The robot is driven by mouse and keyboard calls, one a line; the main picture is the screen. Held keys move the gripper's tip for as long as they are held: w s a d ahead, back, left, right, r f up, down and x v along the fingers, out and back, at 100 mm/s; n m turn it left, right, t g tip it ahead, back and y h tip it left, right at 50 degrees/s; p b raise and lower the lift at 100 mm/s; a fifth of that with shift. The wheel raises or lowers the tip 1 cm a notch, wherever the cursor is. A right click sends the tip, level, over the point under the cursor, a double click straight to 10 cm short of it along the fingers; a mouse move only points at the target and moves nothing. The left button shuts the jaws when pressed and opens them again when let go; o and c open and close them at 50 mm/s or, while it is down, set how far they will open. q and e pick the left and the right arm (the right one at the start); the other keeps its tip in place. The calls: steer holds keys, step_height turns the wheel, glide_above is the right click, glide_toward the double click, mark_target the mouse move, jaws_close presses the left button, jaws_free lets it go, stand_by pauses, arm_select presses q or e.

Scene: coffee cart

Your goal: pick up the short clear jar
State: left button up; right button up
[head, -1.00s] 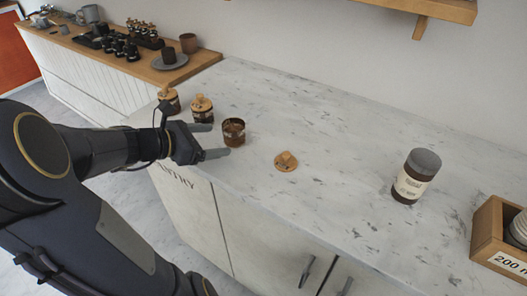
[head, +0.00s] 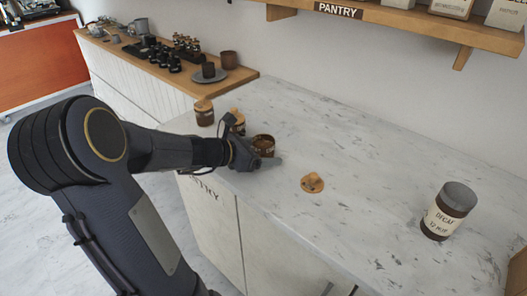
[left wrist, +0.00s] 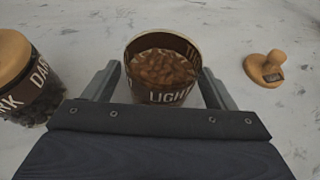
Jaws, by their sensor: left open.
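The short clear jar (head: 263,142) stands upright and lidless on the marble counter, filled with brown beans. In the left wrist view the jar (left wrist: 162,72) has a dark band reading "LIGHT". My left gripper (head: 262,158) is open at the jar, partly covering its lower front in the head view. In the left wrist view its two fingers (left wrist: 157,88) lie on either side of the jar, with visible gaps. A round lid with a wooden knob (head: 312,182) lies to the right; it also shows in the left wrist view (left wrist: 266,68). My right gripper is out of view.
A wood-lidded "DARK" jar (left wrist: 30,80) stands close to the left of the gripper, with another lidded jar (head: 204,113) beyond it. A "DECAF" jar (head: 448,212) stands far right. The counter (head: 370,165) between is clear. A pantry shelf (head: 390,20) hangs above.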

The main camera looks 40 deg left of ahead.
arm_select(q)
steer(key=shift+c, duration=0.5)
steer(key=c, duration=0.9)
steer(key=shift+c, duration=1)
steer(key=shift+r, duration=0.15)
